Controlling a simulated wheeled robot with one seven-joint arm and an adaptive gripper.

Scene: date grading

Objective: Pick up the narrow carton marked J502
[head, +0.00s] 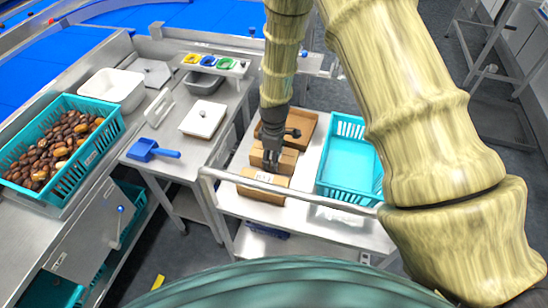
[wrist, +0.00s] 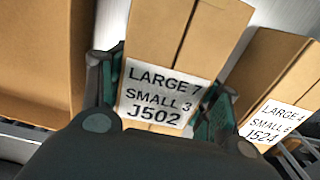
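The narrow carton marked J502 (wrist: 180,35) is brown, with a white label reading LARGE 7, SMALL 3, J502, in the middle of the wrist view. In the head view it is the middle carton (head: 286,160) on the steel trolley, partly hidden by my gripper. My gripper (head: 271,166) points down over it. In the wrist view my gripper (wrist: 163,100) has one finger on each side of the carton. The fingers are very close to its sides; I cannot tell whether they press on it.
Another carton, marked J524 (wrist: 283,75), stands close on the right in the wrist view. A large brown box wall (wrist: 35,60) is at left. A turquoise basket (head: 350,190) stands on the trolley (head: 310,205). The trolley's rail (head: 230,178) runs along the near side.

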